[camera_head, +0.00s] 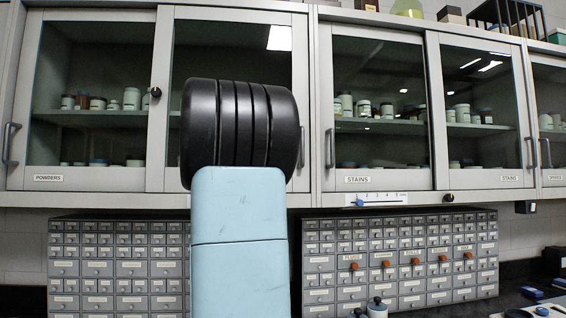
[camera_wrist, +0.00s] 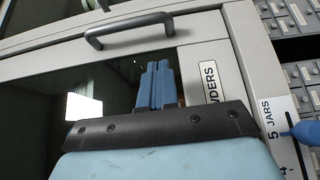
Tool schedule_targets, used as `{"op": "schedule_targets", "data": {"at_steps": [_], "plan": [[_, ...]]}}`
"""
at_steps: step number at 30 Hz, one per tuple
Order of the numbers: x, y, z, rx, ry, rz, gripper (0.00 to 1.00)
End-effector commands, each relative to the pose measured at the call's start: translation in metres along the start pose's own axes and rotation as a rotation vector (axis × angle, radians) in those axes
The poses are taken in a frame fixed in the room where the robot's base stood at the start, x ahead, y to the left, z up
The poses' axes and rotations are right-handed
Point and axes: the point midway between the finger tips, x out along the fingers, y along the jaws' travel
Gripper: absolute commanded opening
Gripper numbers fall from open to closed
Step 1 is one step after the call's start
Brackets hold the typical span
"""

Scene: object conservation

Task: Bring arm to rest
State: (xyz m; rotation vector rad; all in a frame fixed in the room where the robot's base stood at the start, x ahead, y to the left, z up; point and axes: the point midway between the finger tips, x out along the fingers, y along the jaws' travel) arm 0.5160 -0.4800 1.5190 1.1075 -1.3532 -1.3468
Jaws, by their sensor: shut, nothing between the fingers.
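My gripper (camera_wrist: 157,86) shows in the wrist view as two blue fingers pressed together, shut and empty. It is in front of the dark glass of a cabinet door, beside a label (camera_wrist: 209,82) reading "...WDERS", partly hidden. I cannot tell whether the fingertips touch the glass. In the head view my arm's light blue link and black ribbed joint rise in the middle, and my gripper is hidden or out of view there.
A door handle (camera_wrist: 130,28) is beyond the fingertips. A "5 JARS" scale (camera_wrist: 278,125) with a blue pointer (camera_wrist: 303,132) is at right. Wall cabinets (camera_head: 380,110) hold jars. Drawer units (camera_head: 400,258) stand below on a dark counter (camera_head: 512,300).

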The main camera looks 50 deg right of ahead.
Motion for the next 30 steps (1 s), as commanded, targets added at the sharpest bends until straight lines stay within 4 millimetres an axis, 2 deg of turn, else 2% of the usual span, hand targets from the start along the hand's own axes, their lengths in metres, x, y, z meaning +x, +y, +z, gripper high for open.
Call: {"op": "schedule_targets", "data": {"at_steps": [6, 10, 15, 23, 26, 29, 30], "plan": [[-0.039, -0.001, 0.0, -0.002, 0.0, -0.001, 0.0], [-0.054, -0.001, 0.0, -0.002, -0.001, -0.001, 0.0], [-0.063, -0.001, 0.0, -0.001, -0.002, -0.001, 0.0], [-0.064, -0.001, 0.001, -0.001, -0.002, -0.003, 0.0], [-0.07, -0.01, 0.003, 0.004, 0.016, -0.039, 0.0], [-0.086, -0.033, 0.012, 0.022, 0.062, -0.137, 0.0], [-0.097, -0.046, 0.016, 0.032, 0.089, -0.193, 0.0]]}}
